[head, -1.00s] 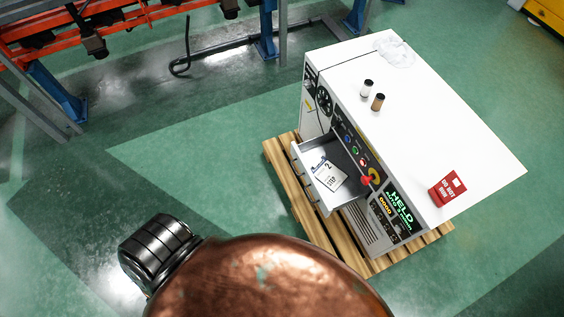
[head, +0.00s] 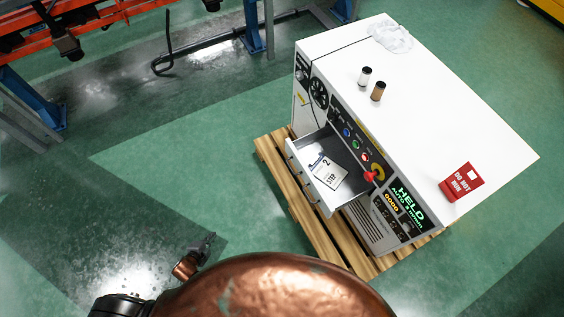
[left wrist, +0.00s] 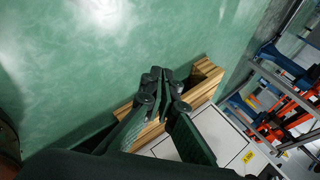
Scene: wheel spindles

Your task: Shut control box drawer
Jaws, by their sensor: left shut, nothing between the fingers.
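The white control box (head: 445,120) stands on a wooden pallet, with its panel of knobs, a red button and a lit green display facing left. Its drawer (head: 304,181) is pulled out of the front, and a paper card marked "2 STEP" (head: 328,172) lies inside. My left gripper (head: 209,239) is low in the head view, left of the drawer and apart from it. In the left wrist view its fingers (left wrist: 163,76) are shut and empty, in front of the pallet and white cabinet (left wrist: 210,130). My right gripper is not in view.
The wooden pallet (head: 283,190) sticks out below the drawer. On the box top are a white bottle (head: 365,77), a brown bottle (head: 378,92), a red sign (head: 461,182) and clear plastic (head: 392,38). Orange and blue racking (head: 40,40) stands upper left. Green floor left of the drawer is clear.

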